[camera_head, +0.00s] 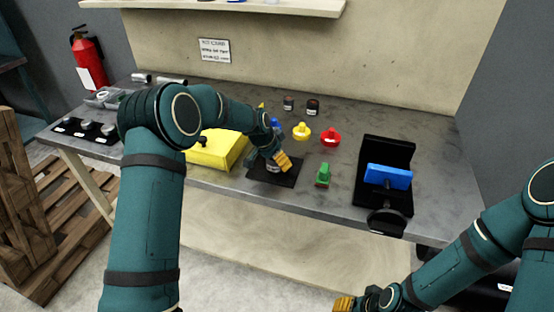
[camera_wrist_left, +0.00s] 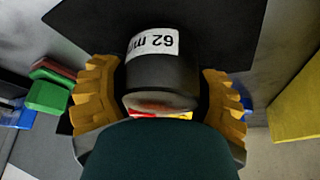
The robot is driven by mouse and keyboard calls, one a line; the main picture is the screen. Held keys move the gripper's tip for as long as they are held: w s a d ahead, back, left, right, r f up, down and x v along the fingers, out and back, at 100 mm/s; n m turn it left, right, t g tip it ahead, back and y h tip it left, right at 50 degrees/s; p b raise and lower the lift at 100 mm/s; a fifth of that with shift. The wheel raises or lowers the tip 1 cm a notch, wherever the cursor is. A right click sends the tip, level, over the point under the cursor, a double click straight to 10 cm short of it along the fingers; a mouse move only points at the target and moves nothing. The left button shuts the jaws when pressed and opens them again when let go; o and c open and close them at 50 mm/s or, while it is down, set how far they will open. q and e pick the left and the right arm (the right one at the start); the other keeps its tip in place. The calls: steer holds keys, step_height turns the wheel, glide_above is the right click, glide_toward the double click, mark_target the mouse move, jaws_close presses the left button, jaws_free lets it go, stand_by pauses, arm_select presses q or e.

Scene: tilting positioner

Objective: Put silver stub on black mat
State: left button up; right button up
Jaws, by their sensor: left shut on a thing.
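The silver stub (camera_wrist_left: 160,78) is a short grey cylinder with a white label reading "62 m…", seen between the yellow fingers of my left gripper (camera_wrist_left: 155,95) in the left wrist view. In the head view my left gripper (camera_head: 274,162) is low over the black mat (camera_head: 290,178), shut on the stub, which the fingers mostly hide. The mat also shows behind the stub in the wrist view (camera_wrist_left: 215,25). I cannot tell whether the stub touches the mat. My right gripper (camera_head: 345,303) is at the bottom edge, partly cut off, its jaws unclear.
A yellow box (camera_head: 215,150) stands left of the mat. A green piece (camera_head: 323,174) and a black fixture with a blue block (camera_head: 388,177) are to the right. Yellow (camera_head: 302,131) and red (camera_head: 330,137) knobbed pieces and small dark jars (camera_head: 312,107) are behind.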

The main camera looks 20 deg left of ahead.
arm_select(q)
steer(key=o, duration=1.3)
steer(key=shift+o, duration=0.2)
steer(key=shift+r, duration=0.15)
steer(key=p+v, duration=0.1)
steer(key=v, duration=1.1)
steer(key=shift+s, duration=0.1)
